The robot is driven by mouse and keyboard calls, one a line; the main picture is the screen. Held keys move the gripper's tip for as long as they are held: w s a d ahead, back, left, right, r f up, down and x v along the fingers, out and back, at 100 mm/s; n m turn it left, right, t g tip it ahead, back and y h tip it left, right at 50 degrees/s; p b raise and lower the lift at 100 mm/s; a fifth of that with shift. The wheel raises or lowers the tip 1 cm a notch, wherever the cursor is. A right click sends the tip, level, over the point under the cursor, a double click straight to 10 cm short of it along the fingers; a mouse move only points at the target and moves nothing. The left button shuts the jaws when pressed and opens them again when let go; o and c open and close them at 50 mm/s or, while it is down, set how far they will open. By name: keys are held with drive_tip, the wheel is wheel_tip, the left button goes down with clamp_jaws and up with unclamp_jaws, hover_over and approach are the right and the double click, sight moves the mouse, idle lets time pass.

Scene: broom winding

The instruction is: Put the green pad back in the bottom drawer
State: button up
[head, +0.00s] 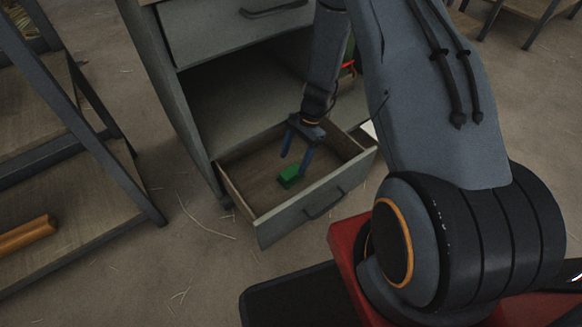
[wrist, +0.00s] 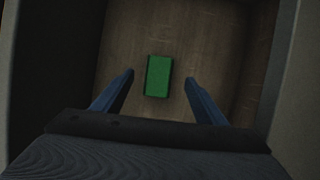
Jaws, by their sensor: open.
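The green pad (head: 290,176) lies inside the pulled-out bottom drawer (head: 249,190), toward its front part. In the wrist view the green pad (wrist: 158,76) rests on the brown drawer floor (wrist: 213,55), centred ahead of my fingers. My gripper (head: 294,163) is over the drawer, pointing down. In the wrist view my gripper (wrist: 159,88) has its two blue fingers spread wide, one on each side of the pad, with gaps and nothing between them held. How far the fingertips are above the drawer floor I cannot tell.
The grey cabinet (head: 177,100) has an open space above the bottom drawer and a closed upper drawer (head: 240,30). A shelf rack (head: 75,215) with an orange-brown rod (head: 26,236) stands at the left. Bare floor (head: 190,270) with straw bits lies in front.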

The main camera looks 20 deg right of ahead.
sight(298, 167)
drive_tip(key=shift+p+v, duration=0.5)
drive_tip(key=shift+v, duration=1.9)
